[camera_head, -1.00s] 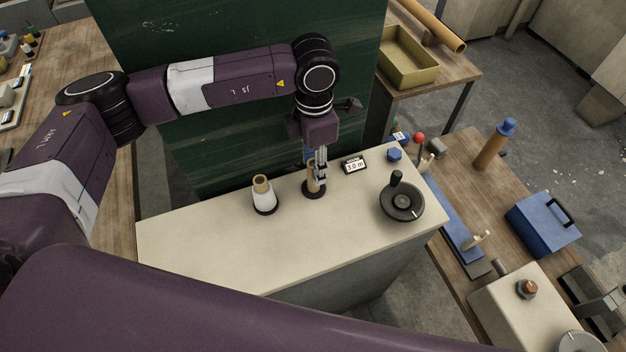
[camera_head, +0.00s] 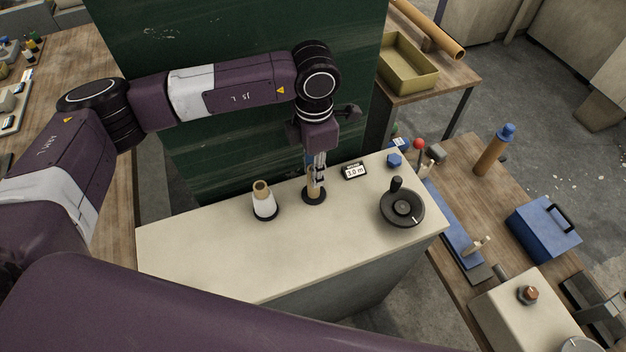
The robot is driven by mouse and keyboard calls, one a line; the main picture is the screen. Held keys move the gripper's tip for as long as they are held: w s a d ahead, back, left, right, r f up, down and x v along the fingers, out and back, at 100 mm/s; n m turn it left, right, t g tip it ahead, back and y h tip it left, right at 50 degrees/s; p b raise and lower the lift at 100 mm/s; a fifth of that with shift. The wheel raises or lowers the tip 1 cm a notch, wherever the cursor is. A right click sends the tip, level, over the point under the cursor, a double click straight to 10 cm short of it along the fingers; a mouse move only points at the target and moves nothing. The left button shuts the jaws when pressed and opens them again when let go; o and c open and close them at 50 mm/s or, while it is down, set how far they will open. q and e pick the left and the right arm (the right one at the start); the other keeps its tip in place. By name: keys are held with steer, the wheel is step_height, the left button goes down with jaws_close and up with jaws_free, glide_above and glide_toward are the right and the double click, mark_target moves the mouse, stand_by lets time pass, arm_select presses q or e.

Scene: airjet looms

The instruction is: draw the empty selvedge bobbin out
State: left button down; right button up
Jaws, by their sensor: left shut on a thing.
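The empty selvedge bobbin (camera_head: 311,188) is a bare tan core on a round dark base on the cream machine top. My left gripper (camera_head: 317,182) points down from above and is shut on this bobbin; its fingers hide much of it. The bobbin still appears to be at its dark base. A second bobbin (camera_head: 264,201), wound with white yarn and with a tan top, stands upright to the left on its own dark base. My right gripper is not in view.
A black handwheel (camera_head: 402,208) and a small display (camera_head: 353,171) sit on the cream machine top (camera_head: 215,250) to the right. A dark green panel (camera_head: 240,120) rises behind. An olive tray (camera_head: 408,66) lies on a table at the back right. The top's left part is clear.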

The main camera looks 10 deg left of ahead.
arm_select(q)
steer(key=shift+r, duration=0.25)
steer(key=shift+r, duration=0.1)
steer(key=shift+r+p, duration=2)
steer(key=shift+r, duration=2.35)
step_height(320, 180, up, 3)
steer(key=shift+f+p, duration=0.2)
steer(key=shift+p, duration=0.3)
